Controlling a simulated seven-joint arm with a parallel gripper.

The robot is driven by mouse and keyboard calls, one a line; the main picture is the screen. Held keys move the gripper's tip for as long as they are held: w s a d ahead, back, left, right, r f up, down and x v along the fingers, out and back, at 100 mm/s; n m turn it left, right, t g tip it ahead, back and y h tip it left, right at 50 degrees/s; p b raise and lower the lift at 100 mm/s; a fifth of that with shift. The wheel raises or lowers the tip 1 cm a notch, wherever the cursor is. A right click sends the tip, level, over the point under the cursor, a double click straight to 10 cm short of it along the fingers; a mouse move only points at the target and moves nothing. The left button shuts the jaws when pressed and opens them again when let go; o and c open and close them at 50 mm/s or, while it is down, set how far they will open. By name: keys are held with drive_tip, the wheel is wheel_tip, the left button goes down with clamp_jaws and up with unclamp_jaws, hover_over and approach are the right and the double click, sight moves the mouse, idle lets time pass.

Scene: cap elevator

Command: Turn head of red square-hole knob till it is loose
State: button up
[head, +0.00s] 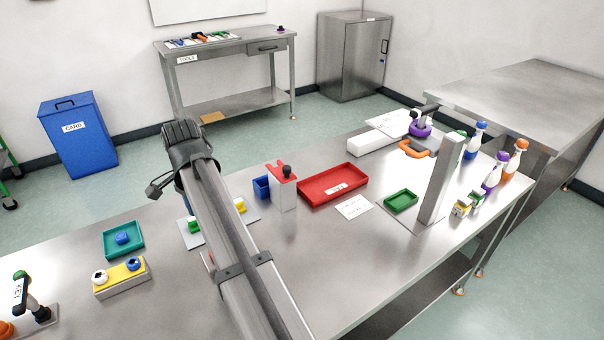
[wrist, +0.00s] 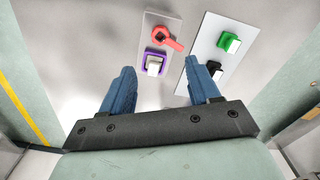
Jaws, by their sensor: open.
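A red piece (wrist: 163,37) with a ring-shaped head and a short arm toward the lower right lies at the top of a grey plate (wrist: 149,24) in the wrist view. I cannot make out a square hole in it. Below it on the same plate is a purple square frame (wrist: 153,57) around a white block (wrist: 154,68). My gripper (wrist: 158,66) is open, its two blue fingers apart with nothing between them. In the picture, the red piece lies beyond the fingertips. In the head view, my arm hides most of the gripper and the red piece.
A paler plate (wrist: 206,48) with a green knob (wrist: 228,42) and a black-and-white one (wrist: 213,71) lies close on the right. In the head view, a white post (head: 283,195), a red tray (head: 333,197) and a teal tray (head: 108,250) stand on the steel table.

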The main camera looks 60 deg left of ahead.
drive_tip(key=w+d+r+m, duration=0.2)
drive_tip(key=w+m, duration=0.1)
drive_tip(key=w, duration=0.4)
drive_tip(key=w+d+r+m, duration=0.2)
drive_tip(key=w+m, duration=0.1)
drive_tip(key=w, duration=0.5)
drive_tip(key=w+d+r+m+t, duration=0.1)
drive_tip(key=w+d+r+m, duration=0.1)
drive_tip(key=w, duration=0.6)
drive_tip(key=shift+w+d+m+y, duration=0.15)
drive_tip(key=shift+d+m+y, duration=0.25)
drive_tip(key=shift+d+m, duration=0.15)
